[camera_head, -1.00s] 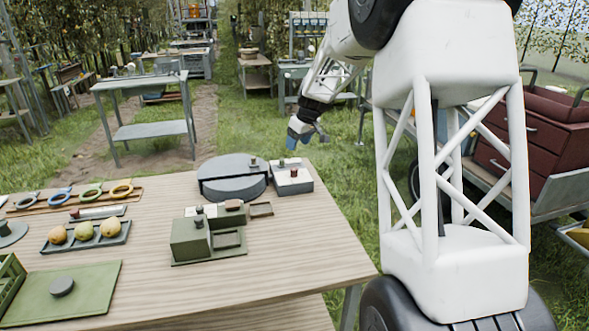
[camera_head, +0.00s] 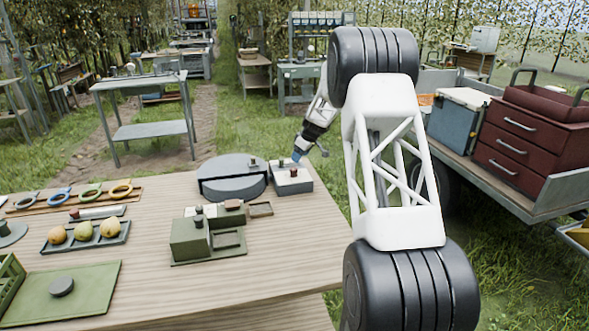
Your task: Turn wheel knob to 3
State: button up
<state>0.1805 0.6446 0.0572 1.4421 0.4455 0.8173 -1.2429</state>
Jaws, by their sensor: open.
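A low dark box with a white top panel (camera_head: 302,181) stands at the far right corner of the table, beside a round grey wheel-like disc (camera_head: 232,188). A small dark reddish knob (camera_head: 293,172) sits on the white panel; its setting and any numbers are too small to read. My gripper (camera_head: 309,154) is open and angled down just above the back edge of this box. One bluish fingertip is close to the knob; I cannot tell whether they touch. Nothing shows between the fingers.
A green block fixture (camera_head: 190,240) stands mid-table. A tray (camera_head: 60,247) of pears, coloured rings (camera_head: 90,189) and a green board (camera_head: 75,300) lie left. The table's right front is clear. A cart with a red drawer chest (camera_head: 535,140) stands to the right.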

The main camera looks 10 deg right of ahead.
aim_at(294, 169)
jog(key=shift+w+f, duration=0.1)
jog(key=shift+f, duration=0.1)
dwell(0.3)
jog(key=shift+x, duration=3.75)
jog(key=shift+c, duration=0.3)
jog(key=c, duration=0.8)
jog(key=shift+c, duration=0.2)
